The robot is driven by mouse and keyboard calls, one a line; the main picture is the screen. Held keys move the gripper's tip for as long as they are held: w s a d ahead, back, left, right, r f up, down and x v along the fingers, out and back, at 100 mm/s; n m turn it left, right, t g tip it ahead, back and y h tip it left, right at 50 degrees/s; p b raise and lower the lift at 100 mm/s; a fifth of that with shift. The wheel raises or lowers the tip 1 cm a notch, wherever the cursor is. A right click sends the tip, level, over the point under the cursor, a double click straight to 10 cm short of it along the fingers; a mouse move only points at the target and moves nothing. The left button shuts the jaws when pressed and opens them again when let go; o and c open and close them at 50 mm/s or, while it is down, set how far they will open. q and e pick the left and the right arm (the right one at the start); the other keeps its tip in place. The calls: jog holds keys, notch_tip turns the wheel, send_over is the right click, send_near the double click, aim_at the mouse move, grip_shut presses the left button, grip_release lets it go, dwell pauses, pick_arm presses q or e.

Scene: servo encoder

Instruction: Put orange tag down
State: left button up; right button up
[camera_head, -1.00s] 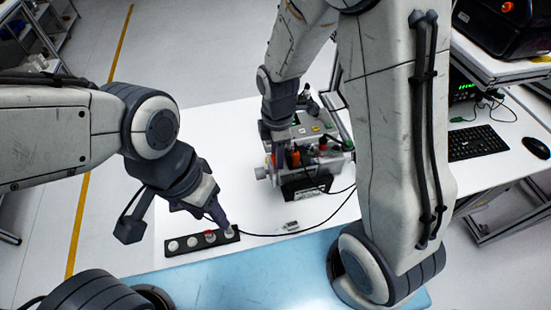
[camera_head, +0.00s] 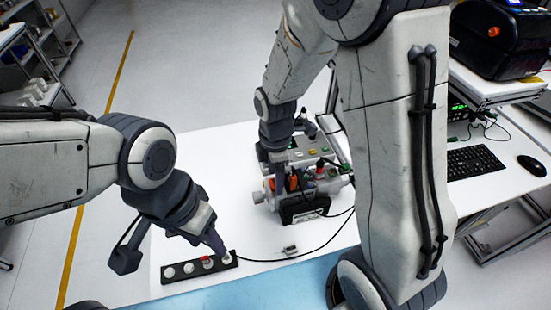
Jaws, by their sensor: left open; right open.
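A black strip tray (camera_head: 188,277) with several round pale discs and a red piece (camera_head: 207,262) lies at the front left of the white table. My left gripper (camera_head: 223,253) is open, its tip down at the tray's right end, over the rightmost disc. A grey servo unit (camera_head: 325,186) with coloured parts stands at the table's middle. My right gripper (camera_head: 279,172) is open and reaches down beside the unit, near small orange pieces (camera_head: 292,182). Which of these is the orange tag I cannot tell. The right fingertips are partly hidden.
A small metal connector (camera_head: 290,250) lies on the table near a black cable (camera_head: 325,240). A blue mat (camera_head: 245,290) runs along the front edge. A keyboard (camera_head: 474,160) and mouse (camera_head: 531,165) are on the right-hand desk. White table (camera_head: 185,240) is bare around the tray.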

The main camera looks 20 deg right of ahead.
notch_tip(320, 180, up, 10)
jog(key=s+a+m, duration=0.3)
jog(key=s+m, duration=0.2)
jog(key=s, duration=0.4)
jog(key=s+a+m+y, duration=0.1)
jog(key=s+a+m, duration=0.3)
jog(key=s, duration=0.5)
jog(key=shift+a+r+m, duration=0.15)
jog(key=shift+r+m, duration=0.1)
jog(key=shift+m, duration=0.65)
jog(key=shift+w, duration=0.1)
